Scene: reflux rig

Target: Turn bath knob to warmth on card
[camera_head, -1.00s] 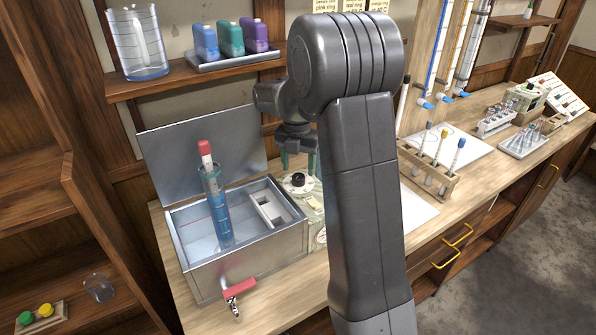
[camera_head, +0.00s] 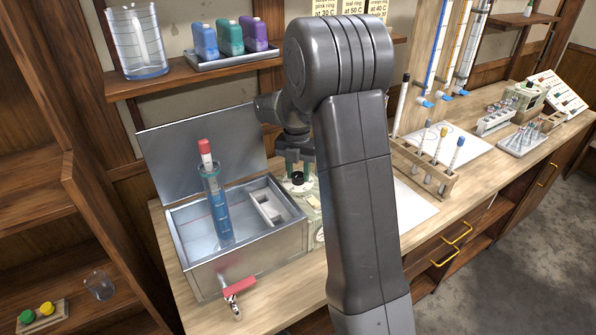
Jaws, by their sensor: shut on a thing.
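The bath (camera_head: 245,262) is an open metal box on the bench, with its lid raised behind it. The bath knob (camera_head: 298,179) is a small black knob on a pale round dial at the bath's right side. My gripper (camera_head: 297,168) points down over the dial and is shut on the knob, whose top is partly hidden by the fingers. The dial's markings are too small to read. Cards on the back wall read 30 C (camera_head: 328,11), 50 C (camera_head: 353,8) and 40 C (camera_head: 377,9), with ring names; their upper parts are cut off.
A tall blue-filled cylinder (camera_head: 219,212) with a red-topped item stands in the bath. A red-handled tap (camera_head: 238,285) sticks out in front. A shelf (camera_head: 185,77) with bottles hangs behind. A wooden tube rack (camera_head: 433,170) stands right of my arm.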

